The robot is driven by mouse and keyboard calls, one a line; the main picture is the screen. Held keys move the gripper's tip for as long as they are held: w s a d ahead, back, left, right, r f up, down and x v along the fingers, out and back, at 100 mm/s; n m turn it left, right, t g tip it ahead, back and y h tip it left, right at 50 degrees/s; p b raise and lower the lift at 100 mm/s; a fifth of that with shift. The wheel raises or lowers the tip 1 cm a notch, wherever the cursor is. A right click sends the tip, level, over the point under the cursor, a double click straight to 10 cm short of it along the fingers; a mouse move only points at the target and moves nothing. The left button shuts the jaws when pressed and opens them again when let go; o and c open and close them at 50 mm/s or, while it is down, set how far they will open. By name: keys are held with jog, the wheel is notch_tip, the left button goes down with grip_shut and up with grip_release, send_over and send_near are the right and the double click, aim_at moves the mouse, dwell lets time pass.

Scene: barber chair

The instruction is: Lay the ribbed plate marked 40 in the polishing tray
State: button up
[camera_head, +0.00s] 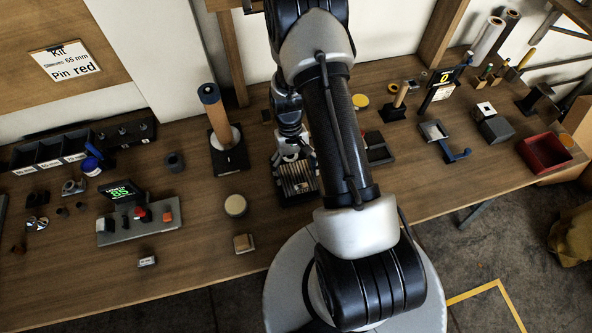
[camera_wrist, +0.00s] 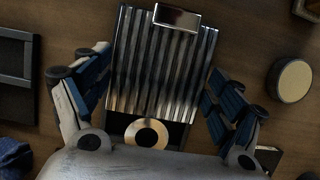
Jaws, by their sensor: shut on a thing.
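The ribbed plate (camera_head: 300,180) is a shiny metal slab with parallel ridges and a bright block at one end. It fills the middle of the wrist view (camera_wrist: 160,75), with a brass-coloured ring at its near end. My gripper (camera_head: 291,157) is over it, with one blue-padded finger along each side; in the wrist view the fingers (camera_wrist: 155,70) straddle the plate and are shut on it. No mark 40 can be read. A dark framed tray (camera_head: 377,149) lies just right of the plate; it also shows in the wrist view (camera_wrist: 8,82). No label names it as the polishing tray.
A red open box (camera_head: 528,140) stands at the far right. A pale round disc (camera_head: 235,205) and small block (camera_head: 244,243) lie left of the plate. A tall cylinder on a black base (camera_head: 231,160) stands close by.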

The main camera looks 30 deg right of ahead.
jog(key=shift+f+b, duration=0.35)
jog(key=shift+f, duration=0.05)
